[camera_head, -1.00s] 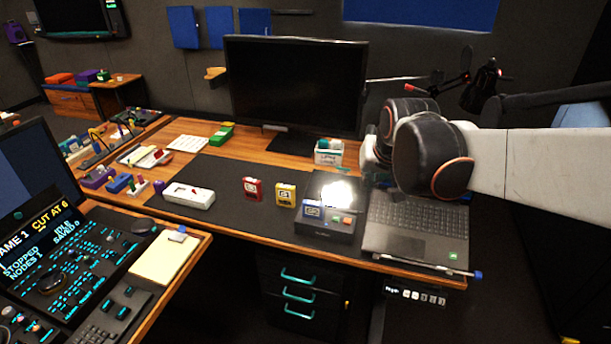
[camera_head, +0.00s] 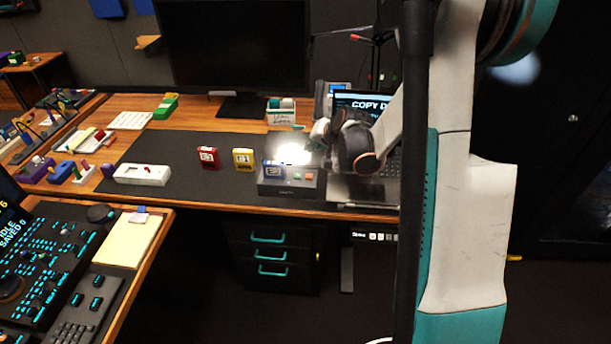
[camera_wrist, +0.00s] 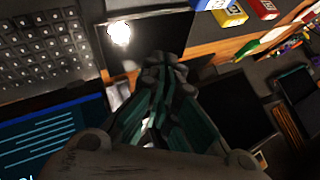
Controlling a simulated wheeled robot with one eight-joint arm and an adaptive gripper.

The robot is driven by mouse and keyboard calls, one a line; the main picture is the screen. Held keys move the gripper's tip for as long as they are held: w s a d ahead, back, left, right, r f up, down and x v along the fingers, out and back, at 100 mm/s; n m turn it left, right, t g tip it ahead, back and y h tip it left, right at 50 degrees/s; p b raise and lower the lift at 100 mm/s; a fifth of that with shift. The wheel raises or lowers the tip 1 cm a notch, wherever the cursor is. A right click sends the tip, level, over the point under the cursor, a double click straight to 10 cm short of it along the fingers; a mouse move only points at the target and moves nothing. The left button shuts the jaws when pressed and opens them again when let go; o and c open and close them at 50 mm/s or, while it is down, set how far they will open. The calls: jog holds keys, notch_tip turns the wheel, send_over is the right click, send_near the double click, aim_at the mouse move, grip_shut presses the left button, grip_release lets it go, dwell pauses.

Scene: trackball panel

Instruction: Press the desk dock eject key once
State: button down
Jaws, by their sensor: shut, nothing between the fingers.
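The desk dock (camera_head: 283,190) is a dark box near the front edge of the wooden desk. A blue card or cartridge (camera_head: 272,170) stands at its left. A greenish key (camera_head: 297,176) and an orange-red key (camera_head: 310,177) sit on its right; their labels are too small to read. My gripper (camera_head: 318,142) is above and behind the dock's right side, beside the laptop, apart from the keys. In the wrist view its fingers (camera_wrist: 166,68) are together and empty, over a dark glaring surface. The keys are not discernible there.
A laptop (camera_head: 362,100) stands right of the dock, close to my wrist. Red (camera_head: 208,158) and yellow (camera_head: 243,159) cartridges stand left of it on the dark mat (camera_head: 185,145). A monitor (camera_head: 235,45) and a small labelled box (camera_head: 281,112) are behind.

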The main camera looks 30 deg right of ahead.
aim_at(312, 175)
jog(key=shift+f, duration=0.1)
notch_tip(312, 175, down, 9)
jog(key=b, duration=0.6)
dwell(1.5)
jog(key=shift+f+b, duration=0.25)
jog(key=shift+b, duration=0.25)
jog(key=shift+f, duration=0.35)
dwell(0.5)
dwell(0.4)
jog(key=shift+r+p, duration=0.5)
jog(key=shift+r, duration=0.35)
jog(key=shift+r, duration=0.1)
